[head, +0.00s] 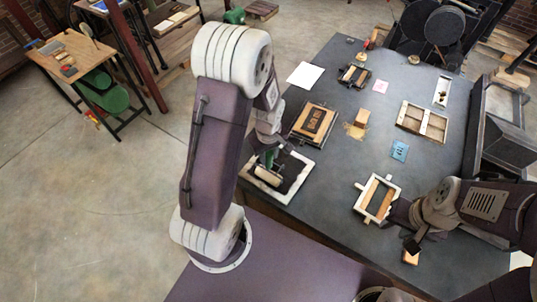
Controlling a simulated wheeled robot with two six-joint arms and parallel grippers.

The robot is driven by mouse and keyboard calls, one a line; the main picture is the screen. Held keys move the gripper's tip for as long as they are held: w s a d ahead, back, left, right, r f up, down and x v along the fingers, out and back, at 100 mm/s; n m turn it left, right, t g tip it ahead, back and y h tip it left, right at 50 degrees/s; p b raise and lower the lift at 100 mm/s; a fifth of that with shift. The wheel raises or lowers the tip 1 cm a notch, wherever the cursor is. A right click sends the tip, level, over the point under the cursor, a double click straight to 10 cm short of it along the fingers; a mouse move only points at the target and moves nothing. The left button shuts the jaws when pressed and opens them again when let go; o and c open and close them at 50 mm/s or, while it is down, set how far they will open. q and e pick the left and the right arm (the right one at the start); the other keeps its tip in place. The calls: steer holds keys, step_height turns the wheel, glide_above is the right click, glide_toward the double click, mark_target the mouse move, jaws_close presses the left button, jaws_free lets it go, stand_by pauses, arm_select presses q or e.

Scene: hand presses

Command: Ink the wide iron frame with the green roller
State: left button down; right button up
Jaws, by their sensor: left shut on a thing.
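My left gripper (267,150) is shut on the green roller (268,159), at the near left edge of the table. The roller shows a green part and a pale wooden part. It is over a wide light-rimmed frame (301,177) with a dark inside; I cannot tell whether it touches. The arm hides part of this frame. I cannot tell which frame is the iron one. My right gripper (399,213) is beside a smaller white frame (364,208) with wooden strips inside; its fingers are too unclear to tell open from shut.
The dark table (335,165) also holds a brown framed block (314,122), a small dark frame (354,75), a wooden two-part frame (422,121), a blue card (399,150) and white paper (305,75). A black press (432,25) stands at the back. The table's middle is partly clear.

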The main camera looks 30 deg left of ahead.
arm_select(q)
steer(key=shift+f+b, duration=0.35)
steer(key=shift+f, duration=0.05)
stand_by(0.4)
